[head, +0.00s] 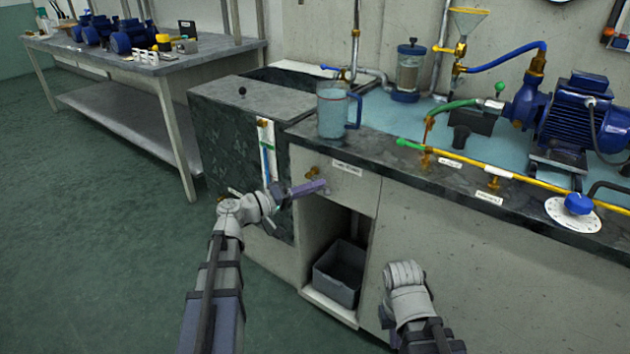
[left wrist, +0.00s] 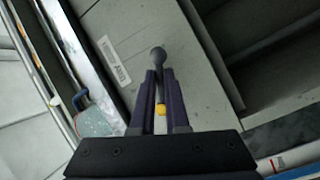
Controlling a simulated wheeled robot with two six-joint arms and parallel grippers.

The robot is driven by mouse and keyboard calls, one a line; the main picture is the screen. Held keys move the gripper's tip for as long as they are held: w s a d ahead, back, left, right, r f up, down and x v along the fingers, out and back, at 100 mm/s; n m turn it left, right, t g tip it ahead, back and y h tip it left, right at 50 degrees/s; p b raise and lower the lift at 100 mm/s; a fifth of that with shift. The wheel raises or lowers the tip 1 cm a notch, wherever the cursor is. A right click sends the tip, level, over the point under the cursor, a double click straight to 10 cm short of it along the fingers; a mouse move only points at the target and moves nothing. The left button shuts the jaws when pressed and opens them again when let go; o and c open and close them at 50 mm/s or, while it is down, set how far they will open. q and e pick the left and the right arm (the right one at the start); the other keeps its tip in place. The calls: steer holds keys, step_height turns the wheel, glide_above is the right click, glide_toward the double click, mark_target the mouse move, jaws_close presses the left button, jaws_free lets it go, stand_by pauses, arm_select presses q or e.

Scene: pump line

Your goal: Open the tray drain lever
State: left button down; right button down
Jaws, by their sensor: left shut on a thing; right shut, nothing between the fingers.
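The tray drain label (head: 347,168) is on the bench front under the worktop edge, with a brass fitting (head: 312,172) beside it. My left gripper (head: 316,187) has its purple fingers just below that fitting. In the left wrist view the lever (left wrist: 158,56), a thin rod with a dark round knob, stands between the two fingers, the knob past their tips. The left gripper (left wrist: 160,78) is shut on it. A yellow part shows low between the fingers. In the head view the fingers hide most of the lever. My right gripper (head: 404,274) is shut and empty, low before the cabinet front; its fingertips are hard to make out.
A clear jug (head: 336,112) stands on the worktop above the fitting. An upright blue gauge tube (head: 265,162) is left of the left gripper. A grey bin (head: 340,275) sits in the open bay below. Floor at left is clear.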

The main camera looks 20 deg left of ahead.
arm_select(q)
steer(key=shift+w+a+f+m+g+y+p, duration=0.2)
steer(key=shift+a+m+y+p, duration=0.3)
steer(key=shift+m+y+p, duration=0.85)
steer(key=shift+w+a+f+m+g+y+p, duration=0.15)
steer(key=shift+a+f+m+y+p, duration=0.5)
steer(key=shift+m, duration=1.25)
steer(key=shift+w+a+r+m+g+y+p, duration=0.1)
steer(key=shift+a+m+g+y+p, duration=0.2)
steer(key=shift+m+y+p, duration=0.85)
steer(key=shift+f+m+h, duration=0.1)
steer(key=shift+m+h, duration=0.15)
steer(key=shift+m, duration=0.35)
steer(key=c, duration=0.9)
jaws_free()
steer(key=shift+a, duration=0.1)
steer(key=shift+p+v, duration=1.6)
steer(key=shift+v, duration=2.25)
